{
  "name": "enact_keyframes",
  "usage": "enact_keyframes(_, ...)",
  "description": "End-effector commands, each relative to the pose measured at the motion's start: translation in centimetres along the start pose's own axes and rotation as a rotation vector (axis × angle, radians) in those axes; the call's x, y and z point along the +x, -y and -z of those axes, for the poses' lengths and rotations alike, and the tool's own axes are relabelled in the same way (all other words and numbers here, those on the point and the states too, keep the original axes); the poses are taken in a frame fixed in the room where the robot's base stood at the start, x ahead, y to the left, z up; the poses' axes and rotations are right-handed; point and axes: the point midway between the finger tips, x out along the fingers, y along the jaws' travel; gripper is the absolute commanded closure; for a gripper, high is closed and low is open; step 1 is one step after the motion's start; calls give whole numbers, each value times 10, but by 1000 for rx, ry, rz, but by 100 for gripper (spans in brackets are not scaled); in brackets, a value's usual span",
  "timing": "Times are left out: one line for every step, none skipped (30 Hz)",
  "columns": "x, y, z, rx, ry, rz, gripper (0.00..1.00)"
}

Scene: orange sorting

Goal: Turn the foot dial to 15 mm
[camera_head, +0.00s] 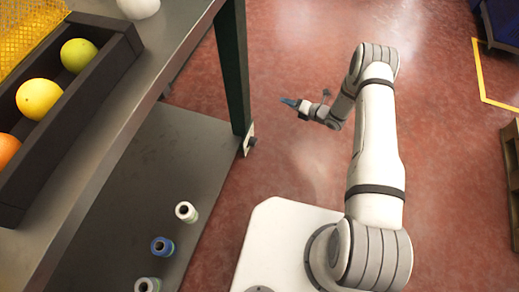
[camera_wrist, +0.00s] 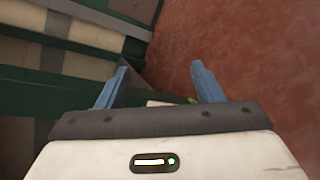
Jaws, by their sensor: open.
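The table's dark green leg (camera_head: 232,70) comes down to a small pale plate with a dark knob-like part (camera_head: 250,142) at its foot. This looks like the foot dial, but its setting is too small to read. My gripper (camera_head: 288,102) is in the air to the right of the leg, apart from it, its blue fingers towards the leg. In the wrist view its two blue fingers (camera_wrist: 160,68) are spread, with nothing held. A small white piece (camera_wrist: 157,103) and a bit of green (camera_wrist: 193,100) show low between them, partly hidden by the gripper body.
A dark tray (camera_head: 98,88) with a green fruit (camera_head: 78,55), a yellow fruit (camera_head: 38,98) and an orange (camera_head: 8,149) stands on the tabletop. Spools (camera_head: 162,246) stand on the lower shelf (camera_head: 150,180). A pallet (camera_head: 512,165) is far right. Red floor (camera_head: 300,40) is clear.

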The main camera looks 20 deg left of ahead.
Motion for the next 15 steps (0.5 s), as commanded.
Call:
enact_keyframes(12,23,43,-39,-22,-65,39)
enact_keyframes(16,28,62,-67,-30,-107,39)
enact_keyframes(20,34,86,-102,-37,-162,39)
enact_keyframes(22,38,102,-127,-41,-201,39)
enact_keyframes(23,42,118,-147,-42,-237,39)
enact_keyframes(24,45,137,-172,-42,-281,39)
enact_keyframes(24,47,150,-188,-41,-312,39)
enact_keyframes(24,49,161,-203,-37,-339,39)
enact_keyframes(23,50,174,-219,-34,-372,39)
enact_keyframes(23,51,182,-227,-30,-391,39)
enact_keyframes(22,52,188,-236,-27,-408,39)
enact_keyframes(21,52,195,-245,-24,-427,39)
enact_keyframes(21,52,199,-251,-22,-437,39)
enact_keyframes(21,52,202,-253,-20,-444,39)
enact_keyframes(23,50,205,-256,-19,-452,39)
